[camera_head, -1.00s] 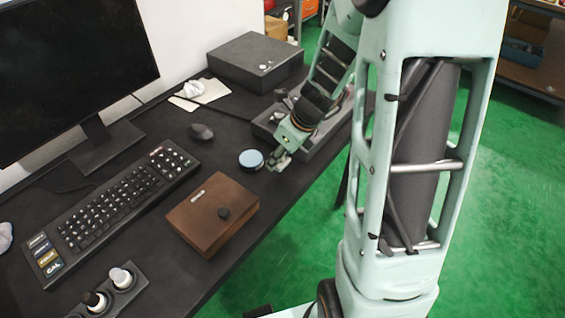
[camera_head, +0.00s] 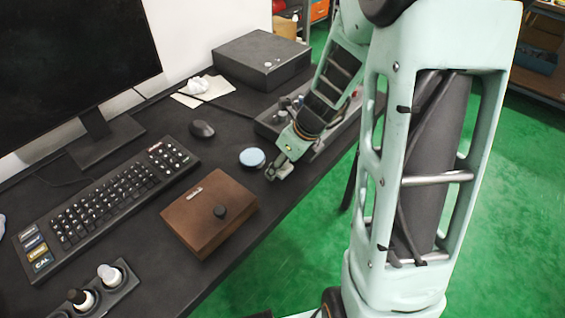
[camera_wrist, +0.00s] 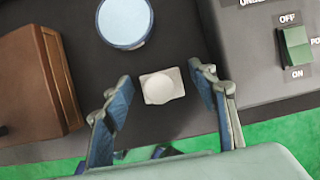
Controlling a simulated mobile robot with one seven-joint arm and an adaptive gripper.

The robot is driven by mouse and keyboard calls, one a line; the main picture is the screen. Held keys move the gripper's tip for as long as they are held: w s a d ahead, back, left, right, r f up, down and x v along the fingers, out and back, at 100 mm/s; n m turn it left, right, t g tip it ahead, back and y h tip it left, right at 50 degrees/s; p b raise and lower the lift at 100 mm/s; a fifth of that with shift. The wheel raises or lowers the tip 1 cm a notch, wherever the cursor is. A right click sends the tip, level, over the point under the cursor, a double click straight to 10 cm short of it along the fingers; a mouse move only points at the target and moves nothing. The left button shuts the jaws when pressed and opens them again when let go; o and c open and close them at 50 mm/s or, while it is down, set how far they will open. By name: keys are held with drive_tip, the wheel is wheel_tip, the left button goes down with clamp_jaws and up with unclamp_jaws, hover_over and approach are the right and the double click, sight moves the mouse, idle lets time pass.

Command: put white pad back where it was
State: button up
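The white pad (camera_wrist: 148,76) shows in the wrist view as a small pale square with a rounded bump on top, lying on the dark desk. My gripper (camera_wrist: 160,87) is open, with one blue-grey finger on each side of the pad and a visible gap to both. The pad is not held. In the head view my gripper (camera_head: 278,170) is low over the desk near its front edge, just right of the round blue-topped disc (camera_head: 252,157). The pad is hard to make out there beside the fingers.
A brown box (camera_head: 190,228) with a dark knob lies left of the gripper. The keyboard (camera_head: 110,205) and mouse (camera_head: 202,129) are farther left.

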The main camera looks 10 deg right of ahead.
drive_tip(key=p+v, duration=0.5)
drive_tip(key=v, duration=0.7)
drive_tip(key=shift+r, duration=0.25)
